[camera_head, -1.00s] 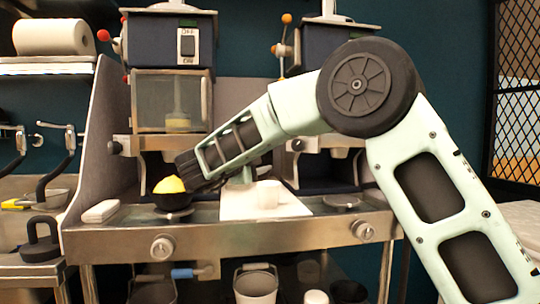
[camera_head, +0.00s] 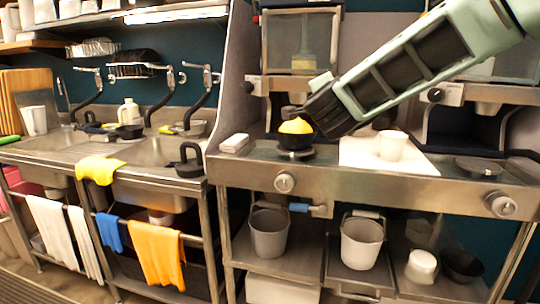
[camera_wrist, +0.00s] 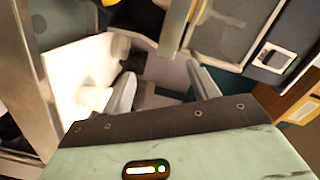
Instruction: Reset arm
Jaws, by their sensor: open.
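My gripper (camera_wrist: 163,88) is open in the wrist view, with its two pale fingers apart and nothing between them. The black bowl (camera_head: 296,141) holds a yellow mound (camera_head: 296,126) and sits on a round dark plate on the steel counter. A yellow patch (camera_wrist: 110,3) shows at the top edge of the wrist view.
A white cup (camera_head: 392,146) stands on a white board (camera_head: 356,157) right of the bowl. The steel counter (camera_head: 240,175) carries two dispensing machines. A white block (camera_head: 234,143) lies at its left. Buckets (camera_head: 269,231) stand below. A sink (camera_head: 165,152) with towels is at left.

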